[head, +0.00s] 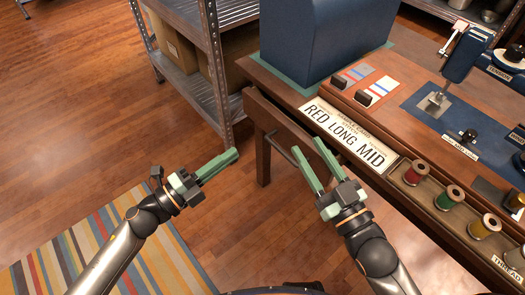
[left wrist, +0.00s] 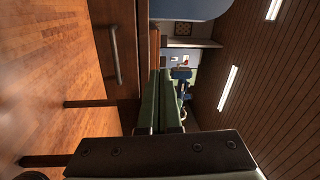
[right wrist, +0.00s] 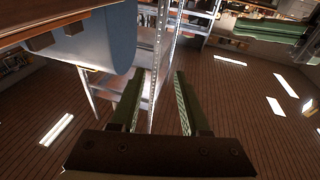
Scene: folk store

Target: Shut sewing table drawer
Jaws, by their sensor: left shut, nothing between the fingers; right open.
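The sewing table (head: 470,230) stands at the right of the head view. Its wooden drawer (head: 277,122) stands out from the table's near left side, so it is partly open. Its bar handle (head: 305,168) runs behind the right gripper's fingers in that view. The handle (left wrist: 114,55) also shows upright in the left wrist view. My left gripper (head: 235,154) is shut and empty, left of the drawer and apart from it. My right gripper (head: 307,146) is open and overlaps the drawer front in the head view; I cannot tell whether it touches.
A sign (head: 345,135), thread spools (head: 448,197) and a blue box (head: 315,40) are on the tabletop. A metal shelf (head: 225,85) with cartons stands behind the drawer. A striped rug (head: 110,250) lies at lower left.

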